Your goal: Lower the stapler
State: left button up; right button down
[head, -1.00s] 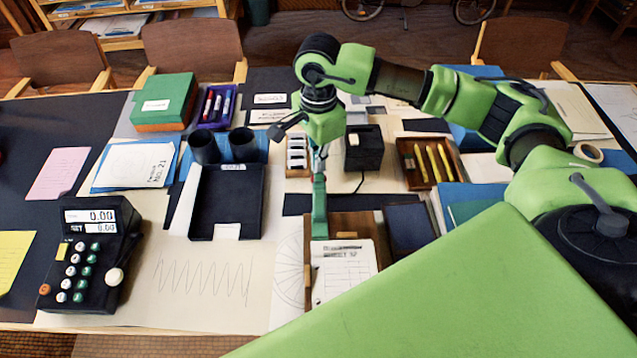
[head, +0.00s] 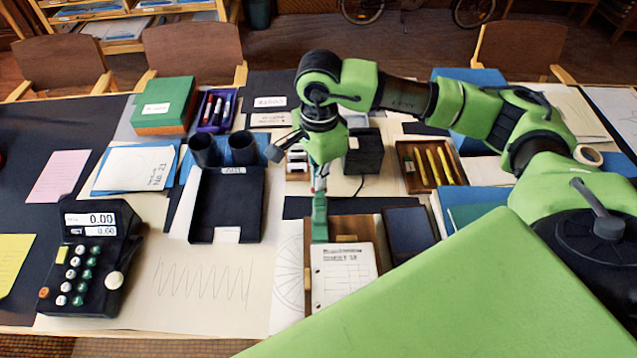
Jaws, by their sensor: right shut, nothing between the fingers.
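The stapler (head: 320,218) is a long, narrow teal-green thing at the head of the wooden clipboard, in the middle of the head view. Its near end meets the top of the white form. My right gripper (head: 319,184) points down over the stapler's far end, shut and with nothing held. Its tips overlap that end in the picture; I cannot tell whether they touch. The far end and the stapler's underside are partly hidden by the gripper. My left gripper is not in view.
The clipboard (head: 309,288) with a form lies under the stapler. A black tray (head: 226,200) is to the left, a dark box (head: 366,155) behind, and a wooden pencil tray (head: 404,160) to the right. The drawing sheet (head: 200,310) at front left is mostly clear.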

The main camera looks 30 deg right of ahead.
notch_tip(320, 180, up, 6)
jog(key=p, duration=0.3)
jog(key=shift+s, duration=0.25)
jog(key=shift+a, duration=0.1)
dwell(1.4)
